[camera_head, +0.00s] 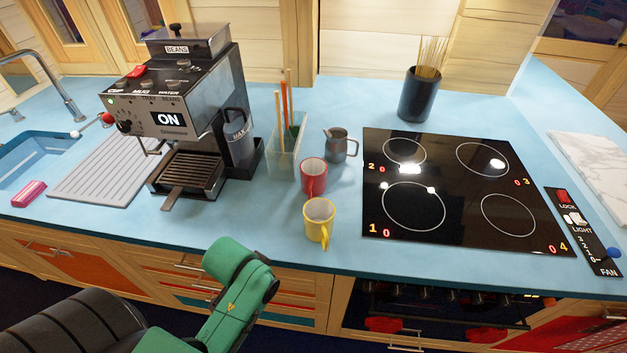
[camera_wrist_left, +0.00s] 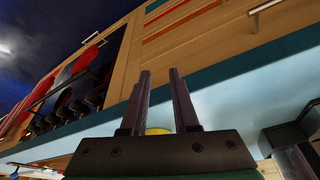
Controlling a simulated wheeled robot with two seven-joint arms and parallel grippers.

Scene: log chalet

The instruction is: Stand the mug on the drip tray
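A yellow mug (camera_head: 318,212) stands upright near the counter's front edge, its handle toward the front. A red mug (camera_head: 313,178) stands upright just behind it. The coffee machine (camera_head: 170,122) is at the left, with its slatted dark drip tray (camera_head: 192,172) low at its front; the tray is empty. My left arm's green link shows at the front of the counter in the head view, but its fingers are hidden there. In the left wrist view my left gripper (camera_wrist_left: 160,72) is open and empty; a yellow patch, likely the yellow mug (camera_wrist_left: 158,131), shows beyond its base. My right gripper is not visible.
A clear container (camera_head: 285,150) with sticks and a metal pitcher (camera_head: 340,146) stand behind the mugs. The black hob (camera_head: 455,190) is to the right. A sink (camera_head: 40,155) and pink sponge (camera_head: 29,194) are at the left. Counter between machine and mugs is clear.

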